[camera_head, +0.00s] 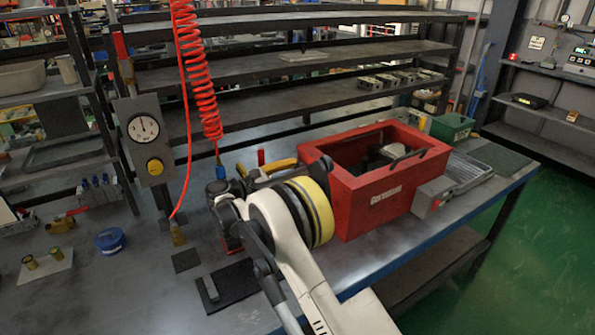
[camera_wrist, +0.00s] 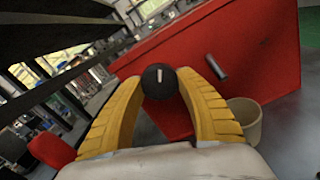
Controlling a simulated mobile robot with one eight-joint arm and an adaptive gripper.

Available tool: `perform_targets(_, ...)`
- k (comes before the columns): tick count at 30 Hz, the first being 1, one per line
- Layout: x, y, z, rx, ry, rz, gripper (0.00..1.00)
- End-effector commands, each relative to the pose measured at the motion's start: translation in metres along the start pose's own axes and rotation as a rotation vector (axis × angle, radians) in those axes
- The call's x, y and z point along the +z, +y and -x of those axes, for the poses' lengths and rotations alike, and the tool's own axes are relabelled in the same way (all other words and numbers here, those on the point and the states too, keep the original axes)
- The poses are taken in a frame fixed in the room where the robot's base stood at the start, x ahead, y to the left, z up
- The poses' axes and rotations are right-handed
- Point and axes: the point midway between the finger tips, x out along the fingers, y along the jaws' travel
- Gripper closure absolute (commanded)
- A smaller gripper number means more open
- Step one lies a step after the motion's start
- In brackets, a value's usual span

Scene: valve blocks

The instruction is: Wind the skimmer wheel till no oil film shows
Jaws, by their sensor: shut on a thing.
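The red tank (camera_head: 375,195) stands on the bench, open at the top. Its inside is dark, with grey and black parts in it; I cannot make out whether an oil film shows. In the wrist view a round black wheel (camera_wrist: 160,81) with a white mark sits at the red tank wall (camera_wrist: 240,50). My gripper (camera_wrist: 160,88) has its two yellow fingers shut on the wheel, one on each side. The white mark stands nearly upright in the picture.
A short dark spout (camera_wrist: 217,67) sticks out of the tank wall above a beige cup (camera_wrist: 246,118). A red coiled hose (camera_head: 200,80) hangs left of the tank. A grey box (camera_head: 432,197) stands at its right. A gauge panel (camera_head: 146,140) stands at left.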

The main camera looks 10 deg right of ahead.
Motion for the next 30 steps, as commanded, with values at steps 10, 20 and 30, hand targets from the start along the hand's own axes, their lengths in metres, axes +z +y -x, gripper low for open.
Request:
perform_targets(10,0.0001,0.0004,-0.0004,-0.001,0.001,-0.326,0.88)
perform_targets(20,0.0003,0.0008,-0.0005,0.0,0.001,-0.639,0.88)
perform_targets(30,0.0007,0.0013,-0.0005,0.0,0.001,-0.963,0.88)
